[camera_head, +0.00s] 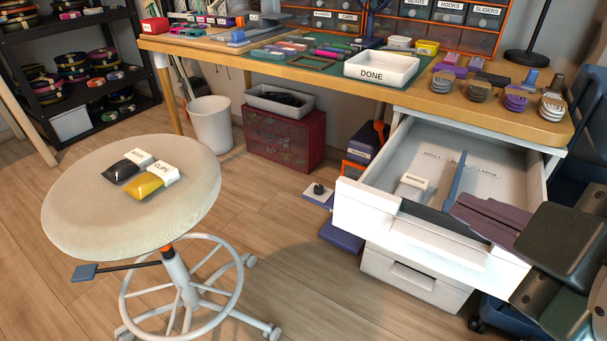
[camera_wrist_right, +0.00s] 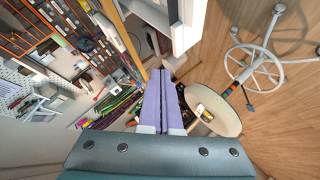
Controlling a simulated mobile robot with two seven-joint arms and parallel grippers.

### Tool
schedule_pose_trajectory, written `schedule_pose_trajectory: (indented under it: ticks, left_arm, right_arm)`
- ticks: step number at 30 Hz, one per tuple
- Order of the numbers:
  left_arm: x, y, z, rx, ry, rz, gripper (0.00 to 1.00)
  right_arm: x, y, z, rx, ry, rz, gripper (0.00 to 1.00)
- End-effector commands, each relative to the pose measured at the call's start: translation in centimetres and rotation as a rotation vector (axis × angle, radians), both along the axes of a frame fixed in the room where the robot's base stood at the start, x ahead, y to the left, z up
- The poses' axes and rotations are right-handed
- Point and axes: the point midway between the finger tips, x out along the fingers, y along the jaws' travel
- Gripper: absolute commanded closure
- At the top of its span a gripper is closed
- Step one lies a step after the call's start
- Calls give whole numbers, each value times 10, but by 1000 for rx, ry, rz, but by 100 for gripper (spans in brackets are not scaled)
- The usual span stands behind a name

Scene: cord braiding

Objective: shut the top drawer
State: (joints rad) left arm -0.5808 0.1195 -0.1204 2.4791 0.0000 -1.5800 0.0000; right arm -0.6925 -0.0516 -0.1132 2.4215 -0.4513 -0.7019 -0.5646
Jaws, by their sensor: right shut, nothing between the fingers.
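The white top drawer (camera_head: 372,213) stands pulled far out from under the right end of the desk. Inside it are a blue divider (camera_head: 455,180), a small pale labelled block (camera_head: 412,186) and some labels on its back wall. My right gripper (camera_head: 464,207) reaches in from the right, its purple fingers shut and empty. In the head view the fingers overlap the drawer's front right part; I cannot tell whether they touch it. The shut fingers also show in the wrist view (camera_wrist_right: 160,74), with white drawer panels beyond them. My left gripper is not in view.
A lower white drawer (camera_head: 415,275) sits below. On the wooden desk (camera_head: 440,98) are a DONE tray (camera_head: 382,70) and several cord spools at the right. A round stool (camera_head: 130,215) stands left on open floor.

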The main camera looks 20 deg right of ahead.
Motion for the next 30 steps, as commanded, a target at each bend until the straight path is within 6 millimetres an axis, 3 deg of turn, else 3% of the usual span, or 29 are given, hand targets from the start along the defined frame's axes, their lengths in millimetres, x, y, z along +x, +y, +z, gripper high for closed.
schedule_pose_trajectory:
  ticks: [1,9,12,18,23,30]
  left_arm:
    - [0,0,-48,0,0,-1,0]
    - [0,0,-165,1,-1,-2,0]
    - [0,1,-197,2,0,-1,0]
    - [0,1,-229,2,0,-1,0]
    - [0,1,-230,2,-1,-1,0]
    - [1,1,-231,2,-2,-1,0]
  right_arm:
    - [3,0,-41,-53,-34,23,100]
    - [14,12,-112,-399,-240,168,100]
    - [15,20,-130,-513,-302,213,100]
    - [15,32,-145,-652,-375,270,100]
    - [19,34,-142,-681,-393,282,100]
    - [50,32,-141,-680,-398,282,100]
